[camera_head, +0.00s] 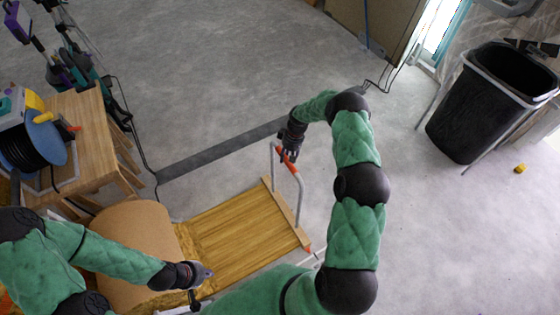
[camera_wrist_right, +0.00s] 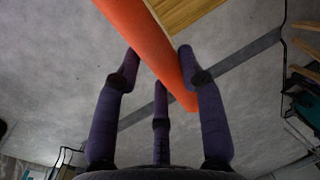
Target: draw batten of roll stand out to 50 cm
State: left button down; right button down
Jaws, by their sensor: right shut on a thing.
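The roll stand carries a large brown roll (camera_head: 133,232) at the lower left. A yellow wood-patterned sheet (camera_head: 235,235) runs from it to the right, ending at a pale batten (camera_head: 284,212). A grey hoop handle (camera_head: 301,200) rises from the batten, with an orange grip (camera_head: 290,166) on top. My right gripper (camera_head: 289,154) is shut on the orange grip; in the right wrist view its fingers (camera_wrist_right: 158,75) lie around the orange bar (camera_wrist_right: 150,38). My left gripper (camera_head: 204,273) is beside the roll, above the sheet's near edge; its fingers are too small to read.
A wooden table (camera_head: 92,135) with a cable reel (camera_head: 35,145) stands at the left. A dark strip (camera_head: 220,147) lies across the floor behind the sheet. A black bin (camera_head: 487,110) stands at the right.

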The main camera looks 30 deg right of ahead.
pick_arm(q)
jog(key=shift+d+f, duration=0.15)
jog(key=shift+d, duration=0.2)
pick_arm(e)
jog(key=shift+d, duration=1.05)
jog(key=c, duration=0.7)
grip_release()
jog(key=shift+c, duration=0.2)
jog(key=shift+r, duration=0.1)
notch_tip(320, 180, up, 12)
jog(key=d, duration=0.2)
jog(key=shift+f, duration=0.25)
